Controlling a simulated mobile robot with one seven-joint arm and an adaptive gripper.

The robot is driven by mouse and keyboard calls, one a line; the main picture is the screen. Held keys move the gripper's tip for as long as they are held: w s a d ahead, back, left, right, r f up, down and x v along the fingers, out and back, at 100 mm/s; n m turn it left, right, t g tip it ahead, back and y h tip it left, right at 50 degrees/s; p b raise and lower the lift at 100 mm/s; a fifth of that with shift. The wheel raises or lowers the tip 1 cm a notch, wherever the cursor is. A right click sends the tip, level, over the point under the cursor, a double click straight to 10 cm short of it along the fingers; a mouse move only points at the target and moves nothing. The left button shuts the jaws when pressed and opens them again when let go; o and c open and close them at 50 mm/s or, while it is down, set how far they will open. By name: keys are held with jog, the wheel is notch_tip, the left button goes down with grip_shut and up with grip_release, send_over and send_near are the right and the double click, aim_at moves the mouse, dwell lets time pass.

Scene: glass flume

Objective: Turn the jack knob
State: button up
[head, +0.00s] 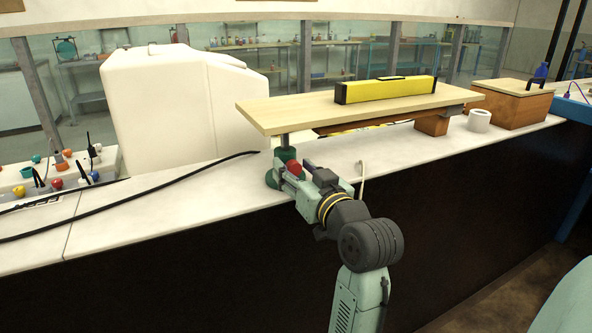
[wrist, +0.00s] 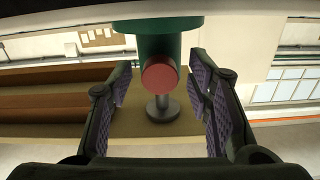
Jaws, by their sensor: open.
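The green jack (head: 283,155) stands near the front edge of the white counter, its grey post under the left end of a pale wooden board (head: 290,112). Its round red knob (head: 294,167) faces my arm. In the wrist view, the jack body (wrist: 160,42) appears upside down, with the red knob (wrist: 160,73) in the middle. My gripper (wrist: 159,80) is open, with one purple-padded finger on each side of the knob. Gaps show between both fingers and the knob. In the head view my gripper (head: 295,174) partly hides the jack.
A yellow level (head: 386,90) lies on the board, whose right part rests over a wooden block (head: 432,125). A white tank (head: 150,100) stands behind at left. A black cable (head: 140,189) runs along the counter. A white roll (head: 479,120) and wooden box (head: 508,104) stand at right.

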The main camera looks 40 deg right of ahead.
jog(key=shift+s, duration=0.1)
jog(key=v, duration=1.2)
dwell(0.4)
